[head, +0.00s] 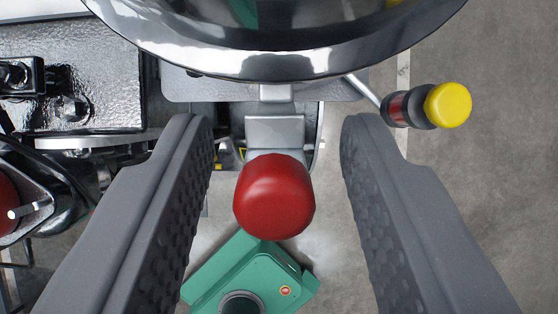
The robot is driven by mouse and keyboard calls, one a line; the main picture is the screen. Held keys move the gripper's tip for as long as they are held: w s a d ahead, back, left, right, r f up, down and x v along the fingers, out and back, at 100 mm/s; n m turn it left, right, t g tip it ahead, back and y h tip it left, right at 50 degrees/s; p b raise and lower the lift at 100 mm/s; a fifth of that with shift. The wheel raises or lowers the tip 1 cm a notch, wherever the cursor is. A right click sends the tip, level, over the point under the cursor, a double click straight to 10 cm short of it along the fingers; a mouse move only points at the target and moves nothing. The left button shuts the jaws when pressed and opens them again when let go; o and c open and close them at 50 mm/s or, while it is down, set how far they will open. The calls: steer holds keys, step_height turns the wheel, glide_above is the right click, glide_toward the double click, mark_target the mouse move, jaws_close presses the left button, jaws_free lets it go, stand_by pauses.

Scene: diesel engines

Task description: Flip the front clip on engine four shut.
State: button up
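My gripper (277,150) is open. Its two grey padded fingers stand left and right of a red rounded knob (274,197), with a gap on each side. The knob sits on a short grey metal lever (275,132) below a large shiny round metal part (280,60). I cannot tell for sure whether this red-ended lever is the front clip, and no engine number can be read.
A yellow-capped handle (448,105) with a red and black grip sticks out at the right, close to my right finger. A green box-like part (250,275) lies below the knob. Dark engine parts (85,90) crowd the left. Bare floor (490,180) shows at the right.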

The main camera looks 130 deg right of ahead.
steer(key=b+v, duration=0.3)
steer(key=v, duration=1)
steer(key=shift+s+r, duration=0.2)
steer(key=shift+r, duration=0.1)
steer(key=shift+d, duration=0.1)
